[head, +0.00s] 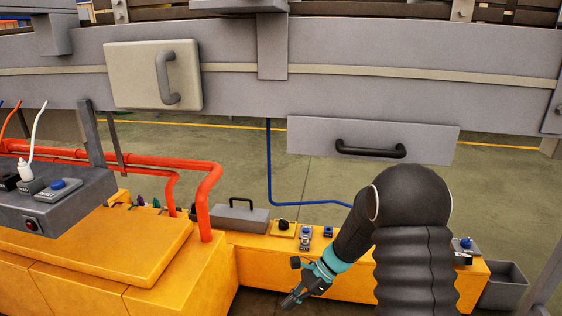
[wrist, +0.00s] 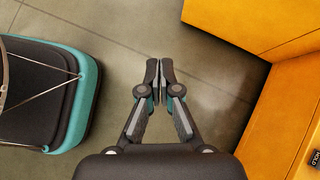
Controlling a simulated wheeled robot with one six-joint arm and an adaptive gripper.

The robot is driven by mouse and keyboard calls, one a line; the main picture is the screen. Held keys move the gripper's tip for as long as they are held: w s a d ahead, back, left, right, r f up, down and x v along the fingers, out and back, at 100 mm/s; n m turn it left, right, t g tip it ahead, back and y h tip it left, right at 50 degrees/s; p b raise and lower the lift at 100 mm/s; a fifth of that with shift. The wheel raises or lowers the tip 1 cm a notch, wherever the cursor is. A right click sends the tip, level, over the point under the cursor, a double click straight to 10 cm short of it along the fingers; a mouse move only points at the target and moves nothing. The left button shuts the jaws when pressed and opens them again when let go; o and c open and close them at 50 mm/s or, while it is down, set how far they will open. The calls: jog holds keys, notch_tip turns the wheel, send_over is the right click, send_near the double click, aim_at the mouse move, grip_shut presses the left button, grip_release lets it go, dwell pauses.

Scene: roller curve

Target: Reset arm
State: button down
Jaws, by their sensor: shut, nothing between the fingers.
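My gripper (head: 290,300) is at the lower middle of the head view, at the end of my dark arm, which bends down and to the left in front of the yellow cabinet. In the wrist view my gripper (wrist: 159,72) is shut, its two dark fingertips together with nothing between them. It points over bare grey floor. No object is in contact with it in either view.
A yellow cabinet (head: 345,277) with buttons lies behind my gripper, and its yellow side shows at right in the wrist view (wrist: 255,25). Red pipes (head: 208,205) and a grey control box (head: 60,205) stand left. Grey conveyor panels with handles (head: 370,150) cross above.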

jog(key=s+d+r+n+t+h, duration=0.2)
jog(key=s+d+r+n, duration=0.2)
jog(key=s+r, duration=0.4)
jog(key=s+d+r+n+t+h, duration=0.3)
jog(key=s+d+r+n, duration=0.1)
jog(key=s+r+n, duration=0.2)
jog(key=s+d+r+n+t+h, duration=0.3)
jog(key=s+d+r+n, duration=0.2)
jog(key=s+r, duration=0.4)
jog(key=shift+v, duration=0.85)
jog(key=shift+w, duration=0.1)
